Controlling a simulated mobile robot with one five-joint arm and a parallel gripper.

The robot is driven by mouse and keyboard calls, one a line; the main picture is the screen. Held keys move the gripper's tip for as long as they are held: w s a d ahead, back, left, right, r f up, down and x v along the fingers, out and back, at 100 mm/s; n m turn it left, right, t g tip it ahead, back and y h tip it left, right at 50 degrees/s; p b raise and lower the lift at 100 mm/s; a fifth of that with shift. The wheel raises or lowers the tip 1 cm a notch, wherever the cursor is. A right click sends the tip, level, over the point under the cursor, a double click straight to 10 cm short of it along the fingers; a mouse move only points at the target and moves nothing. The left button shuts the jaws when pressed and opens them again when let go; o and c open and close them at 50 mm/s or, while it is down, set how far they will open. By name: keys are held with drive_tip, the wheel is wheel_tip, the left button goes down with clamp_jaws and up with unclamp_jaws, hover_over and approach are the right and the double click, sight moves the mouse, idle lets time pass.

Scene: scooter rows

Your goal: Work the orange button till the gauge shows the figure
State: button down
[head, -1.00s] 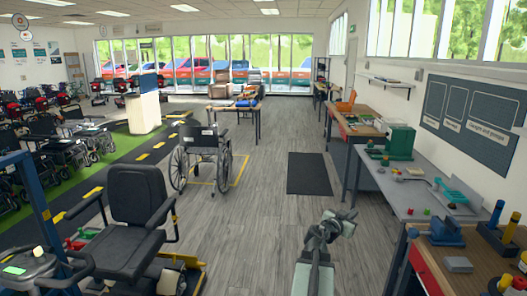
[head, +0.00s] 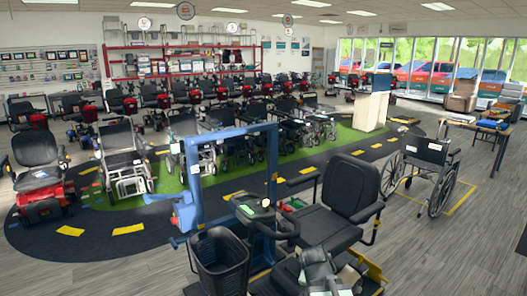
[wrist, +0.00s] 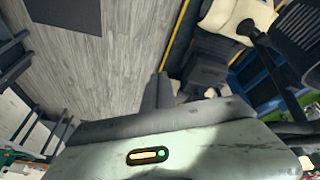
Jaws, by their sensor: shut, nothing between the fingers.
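I cannot make out an orange button or a gauge with a figure in either current view. A scooter (head: 335,215) with a black seat stands close in front, and its tiller has a small green display (head: 247,210), too small to read. My gripper (head: 314,254) shows at the bottom of the head view, overlapping the scooter in the picture. In the wrist view my gripper (wrist: 160,90) is shut and empty, pointing over grey floor, with the black scooter parts to its right.
A blue frame (head: 235,133) and a black basket (head: 219,262) stand close at the front. A wheelchair (head: 425,170) is at the right. Rows of scooters and wheelchairs line the green strip (head: 345,138). Grey floor (head: 480,230) is clear at the right.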

drive_tip(key=s+a+f+n+g+y, duration=0.1)
drive_tip(key=s+a+n+g+y, duration=0.1)
drive_tip(key=s+a+n, duration=0.3)
drive_tip(key=shift+s+f+g+y, duration=0.35)
drive_tip(key=shift+s+g, duration=0.25)
drive_tip(key=shift+s, duration=0.3)
idle(1.3)
